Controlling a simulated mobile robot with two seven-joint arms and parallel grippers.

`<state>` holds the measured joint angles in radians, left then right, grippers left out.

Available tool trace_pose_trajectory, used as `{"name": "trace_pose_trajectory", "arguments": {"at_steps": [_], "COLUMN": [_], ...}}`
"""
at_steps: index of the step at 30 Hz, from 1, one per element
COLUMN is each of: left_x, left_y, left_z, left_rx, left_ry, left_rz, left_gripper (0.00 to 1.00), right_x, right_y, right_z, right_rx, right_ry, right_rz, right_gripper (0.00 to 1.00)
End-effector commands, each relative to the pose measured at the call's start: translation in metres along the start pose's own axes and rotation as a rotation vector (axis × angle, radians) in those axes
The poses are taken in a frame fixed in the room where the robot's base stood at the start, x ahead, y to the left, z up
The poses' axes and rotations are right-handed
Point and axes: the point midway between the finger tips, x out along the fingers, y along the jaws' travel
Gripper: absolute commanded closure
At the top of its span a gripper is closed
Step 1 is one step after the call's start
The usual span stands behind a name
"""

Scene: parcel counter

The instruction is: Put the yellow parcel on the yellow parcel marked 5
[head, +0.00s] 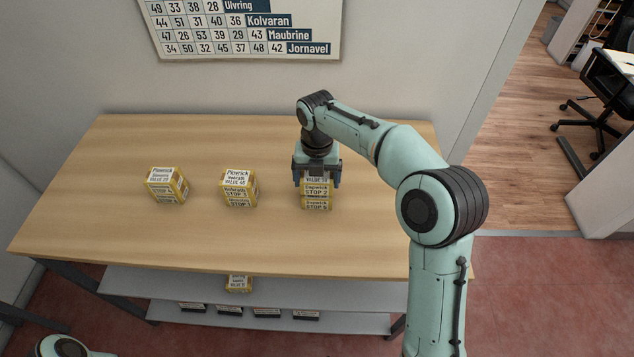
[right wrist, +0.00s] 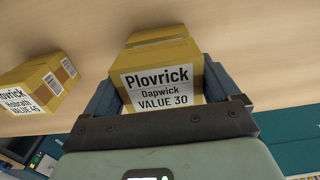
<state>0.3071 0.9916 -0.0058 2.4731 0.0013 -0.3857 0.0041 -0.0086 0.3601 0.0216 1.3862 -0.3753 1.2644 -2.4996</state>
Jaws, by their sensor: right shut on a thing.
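My right gripper (head: 316,178) is shut on a yellow parcel (head: 316,188), over the right part of the wooden counter. In the right wrist view, the held parcel (right wrist: 160,82) has a white label reading Plovrick, Dapwick, VALUE 30. In the head view its front label seems to read STOP 2. Directly under it is another yellow parcel (head: 317,204), whose front number is too small to read surely. I see no clear gap between the two. In the right wrist view, part of a yellow parcel (right wrist: 155,38) shows beyond the held one. My left gripper is out of view.
Two other yellow parcel spots stand left on the counter (head: 120,235): a middle one (head: 239,188) and a left one (head: 167,186). A yellow parcel (head: 238,284) sits on the shelf below, above several dark labelled items. A chart (head: 240,30) hangs on the wall.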

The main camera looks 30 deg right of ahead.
Motion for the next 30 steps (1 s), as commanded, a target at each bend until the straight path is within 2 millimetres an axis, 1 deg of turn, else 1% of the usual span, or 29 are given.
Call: {"name": "trace_pose_trajectory", "arguments": {"at_steps": [1, 3, 10, 14, 15, 16, 22, 25, 28, 30], "left_x": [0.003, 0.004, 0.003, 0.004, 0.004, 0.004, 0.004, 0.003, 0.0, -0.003], "left_y": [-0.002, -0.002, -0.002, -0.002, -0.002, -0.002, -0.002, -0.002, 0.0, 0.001], "left_z": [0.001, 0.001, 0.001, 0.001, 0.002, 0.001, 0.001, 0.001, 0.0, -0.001], "left_rx": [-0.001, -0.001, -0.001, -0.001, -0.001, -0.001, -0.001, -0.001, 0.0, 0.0], "left_ry": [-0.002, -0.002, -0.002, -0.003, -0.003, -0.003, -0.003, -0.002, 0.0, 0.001], "left_rz": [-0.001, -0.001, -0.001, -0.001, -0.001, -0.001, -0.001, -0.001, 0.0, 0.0], "left_gripper": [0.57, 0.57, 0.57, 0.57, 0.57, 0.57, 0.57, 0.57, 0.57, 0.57], "right_x": [0.011, 0.017, 0.016, 0.02, 0.021, 0.02, 0.02, 0.016, 0.004, -0.01], "right_y": [-0.001, -0.001, 0.0, 0.0, 0.0, 0.0, 0.0, 0.0, 0.0, 0.001], "right_z": [-0.001, -0.001, 0.0, 0.0, 0.0, 0.0, 0.0, 0.0, 0.001, 0.001], "right_rx": [0.001, 0.001, 0.001, 0.001, 0.001, 0.001, 0.001, 0.0, 0.001, 0.001], "right_ry": [0.002, 0.002, -0.001, 0.0, 0.0, 0.0, 0.0, -0.001, -0.003, -0.004], "right_rz": [-0.001, -0.001, 0.0, 0.0, 0.0, 0.0, 0.0, 0.0, 0.002, 0.003], "right_gripper": [0.46, 0.46, 0.46, 0.46, 0.07, 0.0, 0.0, 0.0, 0.0, 0.0]}}
